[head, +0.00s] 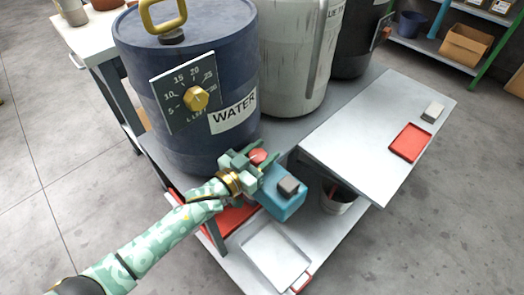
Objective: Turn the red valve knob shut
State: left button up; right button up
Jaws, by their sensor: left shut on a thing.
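The red valve knob (258,156) shows at the foot of the dark blue WATER barrel (185,50), on its front right side. My left gripper (262,163) is at the knob, with its fingers around it, and is shut on it. The fingers and wrist hide part of the knob and whatever it is mounted on. The barrel carries a dial plate (172,98) with a gold knob (195,99). My right gripper is not in view.
Just right of my gripper is a teal box (283,207) with a grey block on top. A pale side table (375,120) holds a red tray (410,143). A whitish barrel (293,50) stands behind. A bucket (337,203) and metal tray (275,254) sit lower.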

pick_arm(q)
jog(key=shift+f+m+g+h, duration=0.1)
jog(key=shift+m+g+h, duration=0.7)
jog(key=m+g+h+b, duration=0.1)
jog(key=g, duration=0.1)
jog(key=shift+s+d+m+g+h, duration=0.1)
jog(key=shift+s+m+g+h, duration=0.05)
jog(key=shift+m+g+h, duration=0.2)
jog(key=shift+s+m+g+h, duration=0.1)
jog(key=shift+m+g+h, duration=0.15)
jog(key=shift+m+g, duration=0.1)
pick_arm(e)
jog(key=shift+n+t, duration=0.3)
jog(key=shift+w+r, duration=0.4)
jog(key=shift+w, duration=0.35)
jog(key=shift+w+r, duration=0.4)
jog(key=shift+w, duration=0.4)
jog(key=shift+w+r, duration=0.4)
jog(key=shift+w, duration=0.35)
pick_arm(q)
jog(key=o, duration=1)
jog(key=shift+c, duration=0.2)
